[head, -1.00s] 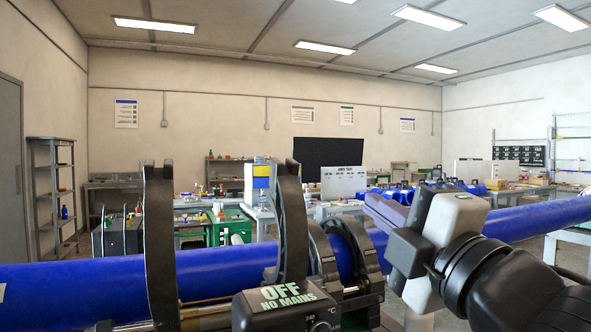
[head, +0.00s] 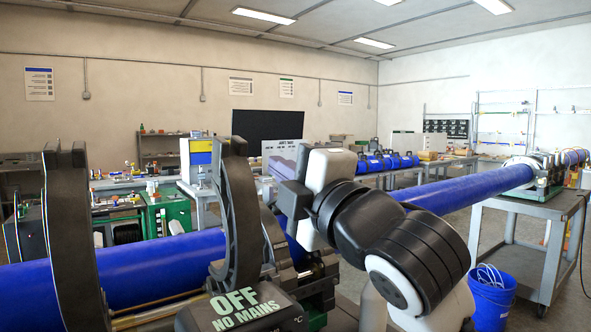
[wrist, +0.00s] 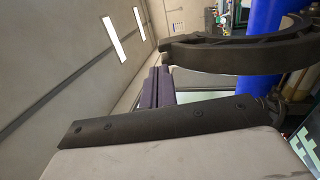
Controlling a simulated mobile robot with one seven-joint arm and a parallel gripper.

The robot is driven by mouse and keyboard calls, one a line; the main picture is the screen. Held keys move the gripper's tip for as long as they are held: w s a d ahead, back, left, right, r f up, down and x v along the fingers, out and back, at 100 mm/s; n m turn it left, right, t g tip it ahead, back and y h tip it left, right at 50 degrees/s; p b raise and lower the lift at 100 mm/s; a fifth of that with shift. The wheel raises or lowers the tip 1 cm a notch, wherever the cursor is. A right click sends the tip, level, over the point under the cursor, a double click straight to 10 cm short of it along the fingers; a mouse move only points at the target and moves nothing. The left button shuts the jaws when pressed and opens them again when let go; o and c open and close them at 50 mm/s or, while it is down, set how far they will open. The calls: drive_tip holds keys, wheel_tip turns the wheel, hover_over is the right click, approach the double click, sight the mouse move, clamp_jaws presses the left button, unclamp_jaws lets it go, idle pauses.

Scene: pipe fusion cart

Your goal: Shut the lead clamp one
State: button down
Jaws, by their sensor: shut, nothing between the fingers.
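A blue pipe (head: 150,265) runs across the cart. Two black curved clamp halves stand raised and open over it, one at the far left (head: 68,230) and one nearer the middle (head: 238,210). I cannot tell from any label which is lead clamp one. My gripper (head: 284,162) is just right of the middle clamp half, near its upper part, with a gap visible. In the wrist view, its purple fingers (wrist: 158,88) are together and empty. A curved black clamp half (wrist: 235,54) lies ahead of them there, with the pipe (wrist: 262,40) behind it.
A black box marked "OFF NO MAINS" (head: 245,308) sits below the middle clamp half. More black clamp rings (head: 315,275) lie behind my arm. A grey cart (head: 530,215) carries the pipe's far end, with a blue bucket (head: 492,297) beside it.

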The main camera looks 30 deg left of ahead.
sight(247, 144)
drive_tip(key=p+x, duration=0.2)
drive_tip(key=x, duration=0.6)
drive_tip(key=shift+w+a, duration=0.15)
drive_tip(key=shift+a, duration=0.05)
drive_tip(key=shift+r, duration=0.15)
